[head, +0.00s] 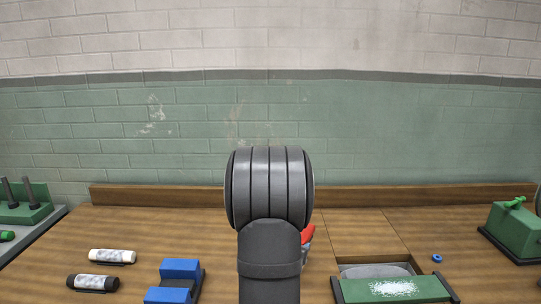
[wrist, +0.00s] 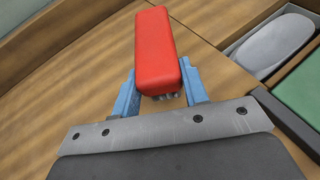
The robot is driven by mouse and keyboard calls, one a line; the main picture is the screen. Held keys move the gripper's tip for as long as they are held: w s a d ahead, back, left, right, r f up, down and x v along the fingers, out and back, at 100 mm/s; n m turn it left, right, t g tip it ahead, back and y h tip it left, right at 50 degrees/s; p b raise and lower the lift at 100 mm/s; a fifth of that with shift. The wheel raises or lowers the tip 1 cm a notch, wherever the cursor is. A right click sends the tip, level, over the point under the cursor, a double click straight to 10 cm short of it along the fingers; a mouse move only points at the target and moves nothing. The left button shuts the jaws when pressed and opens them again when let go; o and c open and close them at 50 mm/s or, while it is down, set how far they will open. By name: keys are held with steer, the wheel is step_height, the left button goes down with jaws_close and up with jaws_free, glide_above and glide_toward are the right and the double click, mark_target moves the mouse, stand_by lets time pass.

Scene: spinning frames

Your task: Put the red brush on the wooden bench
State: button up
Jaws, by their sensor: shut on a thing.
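The red brush (wrist: 157,50) is a long red block with a few pale bristles showing at its near end. My gripper (wrist: 160,98) has its blue fingers on either side of the brush and is shut on it. In the head view only a small red part of the brush (head: 308,234) shows, right of my arm, which hides the rest of it and most of my gripper. The wooden bench (head: 130,228) spreads beneath, and its bare top (wrist: 75,85) shows around the brush in the wrist view. I cannot tell whether the brush touches the bench.
A recess with a grey rounded thing (wrist: 268,44) lies right of the brush, beside a green block (head: 395,290) with white specks. A blue block (head: 180,268), two cylinders (head: 112,256) (head: 92,282), a blue ring (head: 437,258) and a green box (head: 515,230) stand around.

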steer(key=s+a, duration=0.1)
steer(key=a, duration=0.2)
steer(key=s+a+n+y, duration=0.1)
steer(key=a, duration=0.2)
steer(key=s+a+f+n+y, duration=0.1)
steer(key=a, duration=0.1)
steer(key=shift+a+t, duration=0.4)
step_height(320, 180, up, 8)
steer(key=w+a+n+y, duration=0.1)
steer(key=w+a+y, duration=0.15)
steer(key=a, duration=0.45)
steer(key=w+a+n+y, duration=0.1)
steer(key=w+a+n, duration=0.15)
steer(key=a, duration=0.45)
steer(key=n+g+y, duration=0.3)
steer(key=n+y, duration=0.6)
steer(key=y, duration=0.1)
glide_above(51, 288)
steer(key=f, duration=0.2)
steer(key=shift+y, duration=0.25)
steer(key=shift+f, duration=5.1)
steer(key=shift+f, duration=0.55)
steer(key=o, duration=1.2)
